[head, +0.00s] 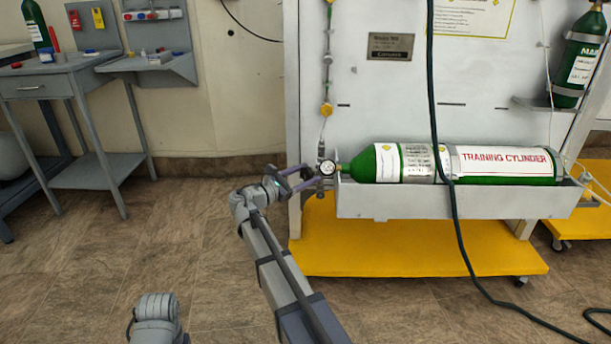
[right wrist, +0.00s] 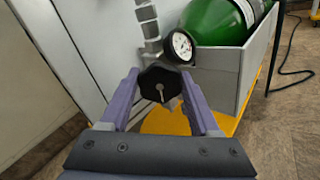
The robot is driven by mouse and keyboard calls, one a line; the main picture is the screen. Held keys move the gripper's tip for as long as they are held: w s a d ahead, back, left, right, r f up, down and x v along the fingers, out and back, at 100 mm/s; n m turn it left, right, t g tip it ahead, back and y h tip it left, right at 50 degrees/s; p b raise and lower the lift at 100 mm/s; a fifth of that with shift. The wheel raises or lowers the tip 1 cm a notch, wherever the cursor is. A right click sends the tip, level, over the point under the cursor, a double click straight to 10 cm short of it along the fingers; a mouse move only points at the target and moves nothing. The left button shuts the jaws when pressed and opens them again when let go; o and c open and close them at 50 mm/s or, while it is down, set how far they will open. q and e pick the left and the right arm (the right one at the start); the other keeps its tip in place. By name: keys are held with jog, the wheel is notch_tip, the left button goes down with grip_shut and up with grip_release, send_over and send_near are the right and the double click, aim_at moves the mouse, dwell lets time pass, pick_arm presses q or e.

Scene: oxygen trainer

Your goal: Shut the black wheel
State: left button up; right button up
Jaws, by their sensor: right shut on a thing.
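The black wheel (right wrist: 160,87) is a dark, many-sided knob with a pale mark on its face, seen in the right wrist view. My right gripper (right wrist: 162,98) has its two purple fingers on either side of the wheel and is shut on it. In the head view my right gripper (head: 300,180) is at the valve end of the green training cylinder (head: 505,163). A round gauge (right wrist: 182,46) sits just above and right of the wheel; it also shows in the head view (head: 328,168). My left gripper is not in view.
The cylinder lies in a grey trough (head: 440,203) on a white panel (head: 380,100) above a yellow base (head: 420,248). A dark hose (head: 447,190) hangs across the cylinder down to the floor. A grey table (head: 60,80) stands at the left. The floor between is clear.

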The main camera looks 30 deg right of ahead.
jog(key=m, duration=0.8)
jog(key=shift+m, duration=0.3)
jog(key=m, duration=0.4)
jog(key=shift+m, duration=0.3)
jog(key=m, duration=0.4)
jog(key=shift+f, duration=0.1)
jog(key=m, duration=0.9)
jog(key=shift+m, duration=0.3)
jog(key=m, duration=0.4)
jog(key=shift+m, duration=2.1)
